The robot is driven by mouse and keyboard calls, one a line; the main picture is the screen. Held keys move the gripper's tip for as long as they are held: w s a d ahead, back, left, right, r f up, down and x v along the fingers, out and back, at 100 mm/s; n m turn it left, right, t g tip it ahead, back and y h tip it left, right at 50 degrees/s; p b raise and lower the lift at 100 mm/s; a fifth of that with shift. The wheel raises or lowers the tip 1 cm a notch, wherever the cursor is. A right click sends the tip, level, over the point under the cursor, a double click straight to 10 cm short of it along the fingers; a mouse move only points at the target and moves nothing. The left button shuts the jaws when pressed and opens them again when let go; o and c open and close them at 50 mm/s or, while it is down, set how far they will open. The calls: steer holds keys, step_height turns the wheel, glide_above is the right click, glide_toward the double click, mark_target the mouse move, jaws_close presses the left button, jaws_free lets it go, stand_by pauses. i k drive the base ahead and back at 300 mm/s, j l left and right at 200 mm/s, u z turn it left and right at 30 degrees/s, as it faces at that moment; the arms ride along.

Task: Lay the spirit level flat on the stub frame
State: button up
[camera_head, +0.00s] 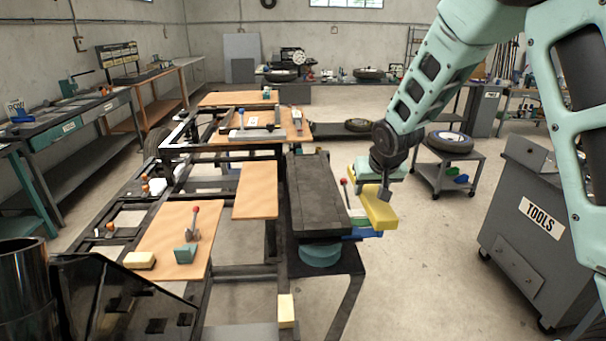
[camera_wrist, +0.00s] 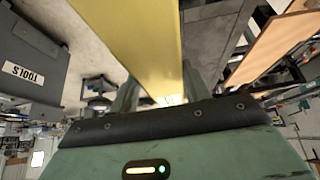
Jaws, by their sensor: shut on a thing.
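The yellow bar that looks like the spirit level (camera_head: 379,210) is in my gripper (camera_head: 384,190), to the right of the dark slab in the head view. In the wrist view the yellow bar (camera_wrist: 135,40) runs from the top edge down to my gripper (camera_wrist: 158,98), which is shut on it. The bar looks raised; I cannot tell whether it touches anything beneath. The dark steel rail structure (camera_head: 206,274), which I take for the stub frame, stands left of my gripper. Wooden boards lie across it.
A dark slab (camera_head: 318,195) on a black stand is close to my gripper's left, with green and blue pieces beside it. A clamp with a red knob (camera_head: 193,222) stands on the near board (camera_head: 165,222). A grey tool cabinet (camera_head: 510,215) is at right, with open floor between.

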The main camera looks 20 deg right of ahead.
mark_target(313, 184)
steer(key=i+j, duration=0.15)
steer(key=i, duration=0.3)
steer(key=i+j, duration=0.15)
steer(key=i, duration=0.3)
